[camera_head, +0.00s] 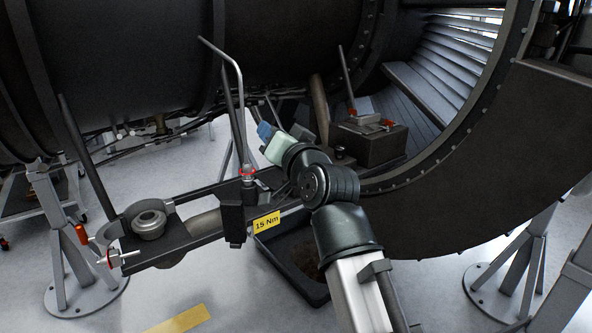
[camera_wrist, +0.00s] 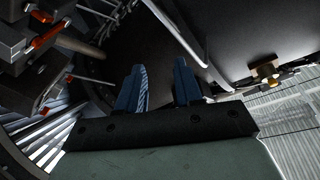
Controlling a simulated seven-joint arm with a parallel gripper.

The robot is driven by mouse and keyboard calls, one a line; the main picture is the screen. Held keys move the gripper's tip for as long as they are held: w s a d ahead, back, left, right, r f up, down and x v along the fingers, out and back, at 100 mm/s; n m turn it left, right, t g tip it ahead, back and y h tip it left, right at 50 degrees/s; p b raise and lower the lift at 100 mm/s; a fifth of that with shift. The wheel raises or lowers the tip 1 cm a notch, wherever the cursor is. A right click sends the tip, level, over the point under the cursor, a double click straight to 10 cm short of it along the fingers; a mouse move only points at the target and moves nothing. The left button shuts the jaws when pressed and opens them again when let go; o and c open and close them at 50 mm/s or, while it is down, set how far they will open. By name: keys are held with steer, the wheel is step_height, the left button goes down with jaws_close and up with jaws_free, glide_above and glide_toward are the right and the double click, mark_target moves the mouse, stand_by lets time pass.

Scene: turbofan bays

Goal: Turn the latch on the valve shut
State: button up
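My gripper (camera_head: 268,137) is in the middle of the head view, below the dark engine casing and right of a bent grey pipe. In the wrist view its two blue fingers (camera_wrist: 160,88) stand apart with nothing seen between them. A brass-coloured fitting (camera_wrist: 265,72), possibly the valve, sits on the dark casing right of the fingers and apart from them; a small brass-coloured part (camera_head: 160,124) under the casing in the head view may be the same. I cannot tell for sure which part is the latch, or its position.
A dark box (camera_head: 370,143) with red parts stands right of my gripper. The bent pipe (camera_head: 238,95) rises close left. A black tray (camera_head: 300,262) is below.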

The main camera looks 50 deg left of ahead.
steer(key=w+d+f+n+t+h, duration=0.3)
steer(key=w+f+h, duration=0.25)
steer(key=f, duration=0.35)
steer(key=shift+h, duration=0.45)
steer(key=x, duration=1.3)
steer(key=shift+s+a+r, duration=0.1)
steer(key=shift+s+a, duration=0.15)
steer(key=shift+c, duration=0.3)
jaws_close()
